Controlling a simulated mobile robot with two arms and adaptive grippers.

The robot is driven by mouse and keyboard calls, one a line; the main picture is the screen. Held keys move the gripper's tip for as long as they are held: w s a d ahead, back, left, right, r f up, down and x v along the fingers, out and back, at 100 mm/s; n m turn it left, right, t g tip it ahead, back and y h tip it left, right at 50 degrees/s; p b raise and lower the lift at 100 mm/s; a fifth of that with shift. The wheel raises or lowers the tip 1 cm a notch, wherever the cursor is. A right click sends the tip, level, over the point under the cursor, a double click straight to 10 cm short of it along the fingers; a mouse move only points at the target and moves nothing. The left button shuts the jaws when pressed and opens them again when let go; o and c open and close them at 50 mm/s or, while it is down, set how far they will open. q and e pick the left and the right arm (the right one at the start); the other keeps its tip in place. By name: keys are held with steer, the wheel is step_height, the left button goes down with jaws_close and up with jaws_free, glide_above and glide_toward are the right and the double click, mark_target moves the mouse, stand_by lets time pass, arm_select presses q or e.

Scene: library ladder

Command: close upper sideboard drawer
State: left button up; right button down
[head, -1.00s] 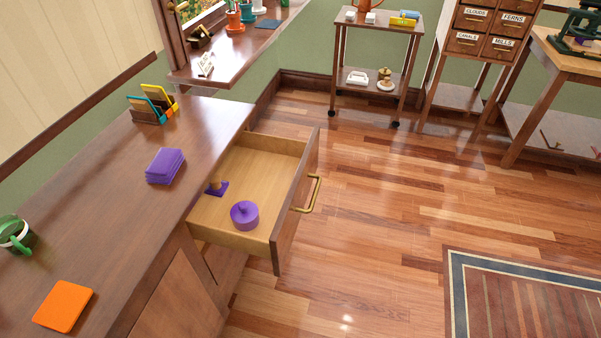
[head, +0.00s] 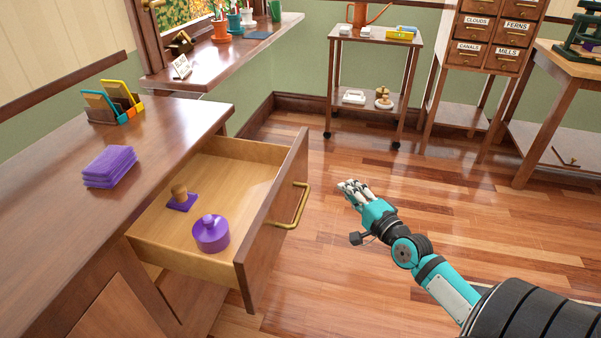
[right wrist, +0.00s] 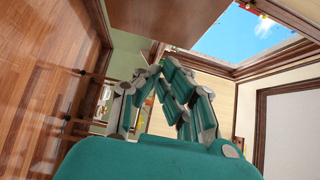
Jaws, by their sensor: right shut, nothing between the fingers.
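The upper sideboard drawer (head: 254,256) is pulled well out of the wooden sideboard (head: 85,215). Its front carries a brass handle (head: 291,207). Inside lie a round purple lidded pot (head: 211,234) and a purple stamp-like block with a wooden knob (head: 181,198). My right gripper (head: 347,189) is to the right of the drawer front, apart from the handle, with its fingers together and empty. Its fingers also show in the right wrist view (right wrist: 170,85), with a brown wooden panel above them. My left gripper is not in view.
On the sideboard top are a purple stack (head: 109,167) and a card holder (head: 113,103). A wheeled trolley (head: 373,40) and a labelled drawer cabinet (head: 490,40) stand at the back. The floor right of the drawer is open apart from my arm.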

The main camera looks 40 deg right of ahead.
steer(key=b, duration=0.1)
glide_toward(305, 159)
steer(key=w+d, duration=0.1)
steer(key=d, duration=0.2)
steer(key=w+a, duration=0.1)
steer(key=w, duration=0.1)
steer(key=w+a, duration=0.1)
steer(key=a, duration=0.1)
steer(key=shift+w+r, duration=0.15)
steer(key=shift+w, duration=0.25)
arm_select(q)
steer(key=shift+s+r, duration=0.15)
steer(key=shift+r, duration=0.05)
